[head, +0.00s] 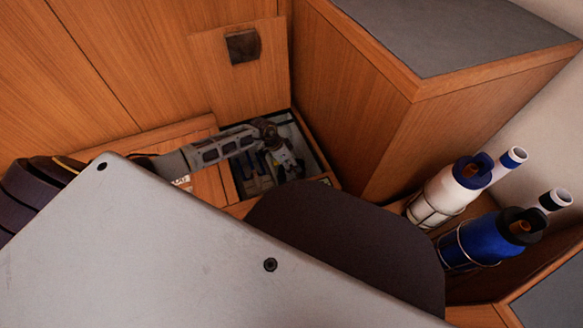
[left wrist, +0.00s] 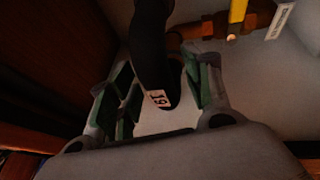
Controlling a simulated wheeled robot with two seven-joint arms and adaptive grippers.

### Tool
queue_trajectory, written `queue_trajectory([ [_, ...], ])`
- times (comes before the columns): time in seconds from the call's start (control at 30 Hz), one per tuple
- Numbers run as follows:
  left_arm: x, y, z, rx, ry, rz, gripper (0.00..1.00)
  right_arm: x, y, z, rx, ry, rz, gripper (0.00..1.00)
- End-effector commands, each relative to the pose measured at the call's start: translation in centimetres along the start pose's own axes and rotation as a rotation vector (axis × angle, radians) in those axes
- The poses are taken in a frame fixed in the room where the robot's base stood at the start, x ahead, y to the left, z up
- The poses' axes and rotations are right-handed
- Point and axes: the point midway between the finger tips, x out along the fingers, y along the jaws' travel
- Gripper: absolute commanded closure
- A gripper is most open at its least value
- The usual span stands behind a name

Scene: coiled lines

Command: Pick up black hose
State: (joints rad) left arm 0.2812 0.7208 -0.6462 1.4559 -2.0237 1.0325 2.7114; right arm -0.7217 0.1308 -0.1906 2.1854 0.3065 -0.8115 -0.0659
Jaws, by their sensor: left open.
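The black hose (left wrist: 152,45) comes down from the top of the left wrist view. Its lower end carries a white tag (left wrist: 158,97) and lies between the two fingers of my left gripper (left wrist: 165,80). The fingers, with green inner pads, stand apart on either side of the hose; I cannot tell whether either touches it. In the head view my left gripper (head: 288,168) is small and reaches down into an open floor compartment (head: 312,140). I cannot make out the hose there. My right gripper is not in view.
An upright wooden lid (head: 228,75) with a dark latch stands behind the opening. A wooden cabinet (head: 375,105) rises close on the right. A white canister (head: 440,195) and a blue canister (head: 480,240) sit in wire holders. In the wrist view a yellow handle (left wrist: 237,15) is near the hose.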

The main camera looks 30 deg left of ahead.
Motion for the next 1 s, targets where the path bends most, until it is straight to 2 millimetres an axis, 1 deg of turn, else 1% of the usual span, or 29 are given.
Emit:
queue_trajectory([
  [0.17, -0.01, 0.00, 0.00, 0.000, 0.000, 0.000, 0.50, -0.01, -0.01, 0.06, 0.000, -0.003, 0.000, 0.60],
  [0.2, -0.01, 0.00, 0.00, 0.000, 0.000, 0.000, 0.52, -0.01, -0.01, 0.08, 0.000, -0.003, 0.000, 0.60],
  [0.5, -0.01, 0.00, 0.01, 0.000, 0.000, 0.000, 0.90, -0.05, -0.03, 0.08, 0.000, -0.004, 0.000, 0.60],
  [0.57, -0.01, 0.00, 0.01, 0.000, 0.000, 0.000, 0.98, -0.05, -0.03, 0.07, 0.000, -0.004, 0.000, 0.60],
  [0.6, -0.01, 0.00, 0.01, 0.000, 0.000, 0.000, 1.00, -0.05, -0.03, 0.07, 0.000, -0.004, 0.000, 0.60],
  [1.0, -0.26, 0.03, -0.11, 0.000, 0.000, 0.000, 1.00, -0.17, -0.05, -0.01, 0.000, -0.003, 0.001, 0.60],
])
